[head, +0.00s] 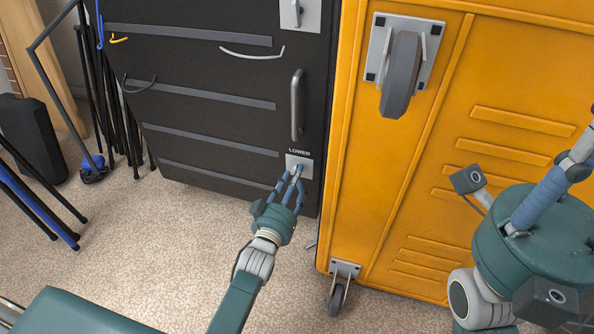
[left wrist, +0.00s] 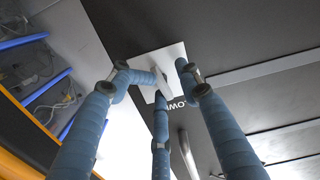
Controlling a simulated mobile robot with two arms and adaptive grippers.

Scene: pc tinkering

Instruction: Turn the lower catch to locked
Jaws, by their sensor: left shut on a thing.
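The lower catch is on a pale metal plate (head: 306,161) low on the right side of a dark grey cabinet door, under the word LOWER. My left gripper (head: 297,172) has its blue fingers closed around the small catch knob in front of the plate. In the left wrist view the plate (left wrist: 147,56) shows between the fingers (left wrist: 160,78).
An upper catch (head: 296,13) and a vertical handle (head: 297,104) are on the same door. A yellow cabinet (head: 450,150) on casters stands close to the right. Folded stands (head: 100,100) lean at the left. The speckled floor (head: 150,240) in front is mostly clear.

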